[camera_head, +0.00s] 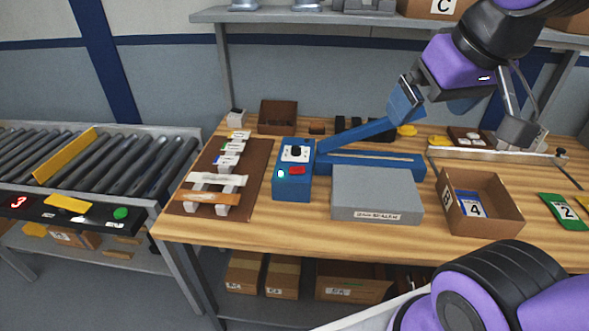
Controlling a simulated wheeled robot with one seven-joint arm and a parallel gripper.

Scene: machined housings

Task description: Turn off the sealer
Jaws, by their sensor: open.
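The sealer is a blue machine on the wooden table. Its control box (292,182) has a dark dial on a white panel, a red switch (297,170) and a small lit greenish-white light (281,173). Its blue lever arm (360,134) is raised at an angle above the blue base bar (372,163). My gripper (466,118) is open at upper right, with its fingers well apart. Its left finger overlaps the raised end of the lever in the picture; I cannot tell whether they touch. It is well right of the control box.
A grey box (376,190) stands in front of the sealer. A cardboard box (478,210) with a blue card is to its right. A brown board (222,168) with pale strips lies left. A roller conveyor (90,170) stands at far left. A shelf (290,15) runs above the table.

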